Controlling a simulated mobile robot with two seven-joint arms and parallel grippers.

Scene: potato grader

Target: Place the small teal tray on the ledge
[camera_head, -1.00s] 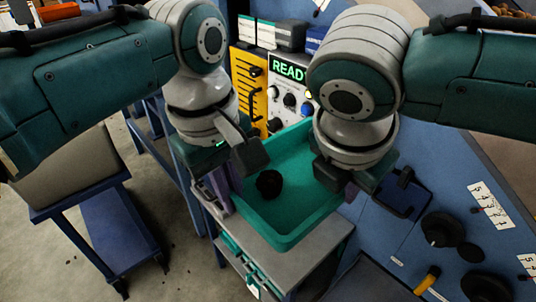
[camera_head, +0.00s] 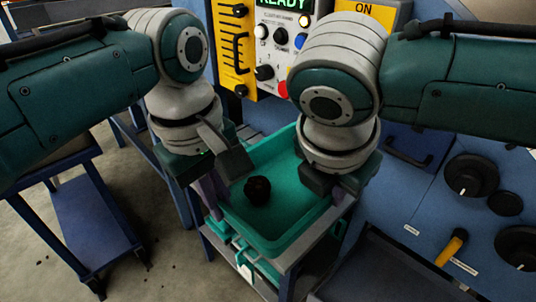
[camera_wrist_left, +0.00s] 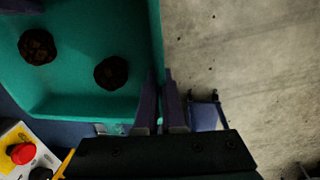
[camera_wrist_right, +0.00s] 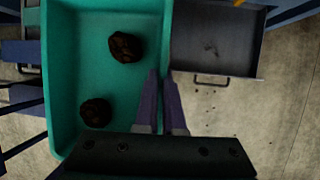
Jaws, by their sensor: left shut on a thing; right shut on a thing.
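The teal tray (camera_head: 262,238) is between my two grippers, with a dark potato-like lump (camera_head: 257,190) inside it. Two dark lumps show in the tray in the left wrist view (camera_wrist_left: 112,72) and the right wrist view (camera_wrist_right: 125,46). My left gripper (camera_head: 214,205) is shut on the tray's left wall. My right gripper (camera_head: 336,192) is shut on its right wall. The tray is over a grey-topped stand (camera_head: 317,243) that looks like the ledge. A grey strip shows at its right and front. I cannot tell whether the tray touches it.
A control panel (camera_head: 271,52) with a READY display and a yellow plate (camera_head: 232,38) stand behind the tray. A blue console (camera_head: 415,225) with black knobs (camera_head: 471,175) is at the right. A blue cart (camera_head: 98,230) stands at the left on open concrete floor.

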